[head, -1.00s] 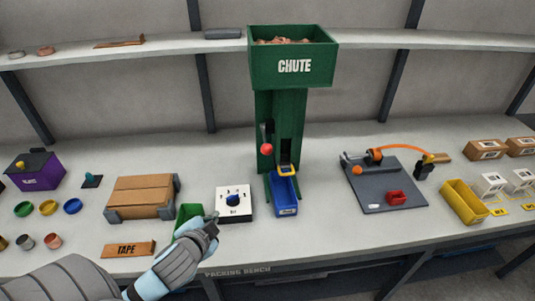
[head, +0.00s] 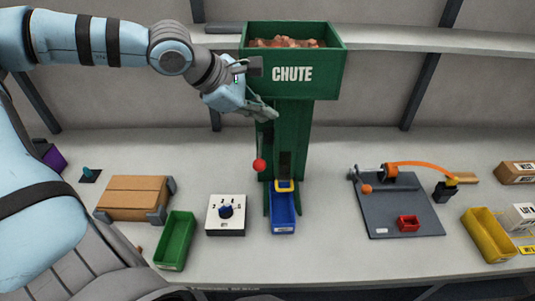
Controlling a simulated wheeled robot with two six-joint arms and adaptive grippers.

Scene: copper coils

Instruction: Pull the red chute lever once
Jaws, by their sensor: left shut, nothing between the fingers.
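The green chute (head: 306,125) stands at the back middle of the bench, with copper coils (head: 285,43) in its hopper. Its lever is a dark arm ending in a red ball (head: 259,165) that hangs low on the left side of the column. My left gripper (head: 267,111) is shut and empty, in front of the hopper's lower left, above the red ball and apart from it. It hides the upper part of the lever arm. A blue bin (head: 283,215) sits under the chute's mouth. My right gripper is not in view.
A white dial box (head: 226,228) and a green bin (head: 165,245) stand left of the blue bin, with a cardboard box (head: 135,190) further left. A grey board with an orange arm (head: 390,220) and a yellow bin (head: 475,240) are at right.

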